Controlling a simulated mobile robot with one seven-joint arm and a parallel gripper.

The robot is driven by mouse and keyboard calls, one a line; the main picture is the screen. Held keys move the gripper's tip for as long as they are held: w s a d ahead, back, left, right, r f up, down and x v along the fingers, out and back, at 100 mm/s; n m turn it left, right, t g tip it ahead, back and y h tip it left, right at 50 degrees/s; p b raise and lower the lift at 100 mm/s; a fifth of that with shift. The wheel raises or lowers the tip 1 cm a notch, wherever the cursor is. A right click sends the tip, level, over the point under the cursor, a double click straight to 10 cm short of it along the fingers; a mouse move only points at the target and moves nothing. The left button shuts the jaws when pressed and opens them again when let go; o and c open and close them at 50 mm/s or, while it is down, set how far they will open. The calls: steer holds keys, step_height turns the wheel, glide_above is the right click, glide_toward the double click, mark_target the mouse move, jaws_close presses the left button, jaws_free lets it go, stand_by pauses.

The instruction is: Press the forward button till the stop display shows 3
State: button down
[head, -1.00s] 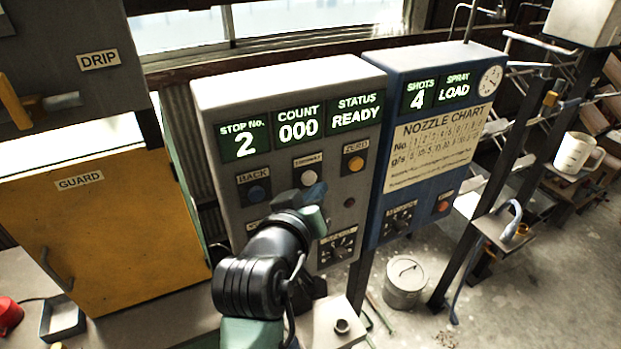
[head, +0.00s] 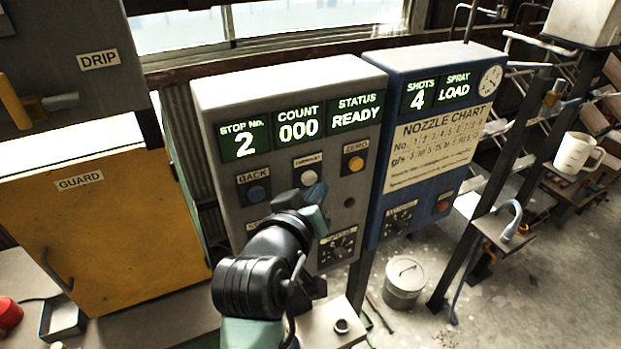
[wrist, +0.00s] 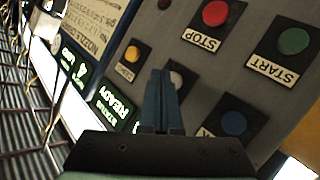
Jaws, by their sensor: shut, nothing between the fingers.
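The grey control panel (head: 290,90) stands ahead of me in the head view. Its stop display (head: 244,140) reads 2. The forward button (head: 309,178) is the pale round one between the blue back button (head: 258,193) and the orange zero button (head: 356,163); its label is blurred. My gripper (head: 318,190) is shut and empty, with its blue fingertips just below the forward button in the head view. In the wrist view the fingers (wrist: 161,75) partly cover the pale button (wrist: 177,80). I cannot tell whether they touch it.
The count display (head: 298,130) reads 000 and the status display (head: 356,112) reads READY. The wrist view shows a red stop button (wrist: 215,13) and a green start button (wrist: 293,41) on the panel. A blue spray cabinet (head: 400,60) stands close on the right, a yellow guard box (head: 100,240) on the left.

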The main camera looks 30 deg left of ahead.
stand_by(0.4)
steer(key=shift+w+a, duration=0.3)
steer(key=shift+a, duration=0.05)
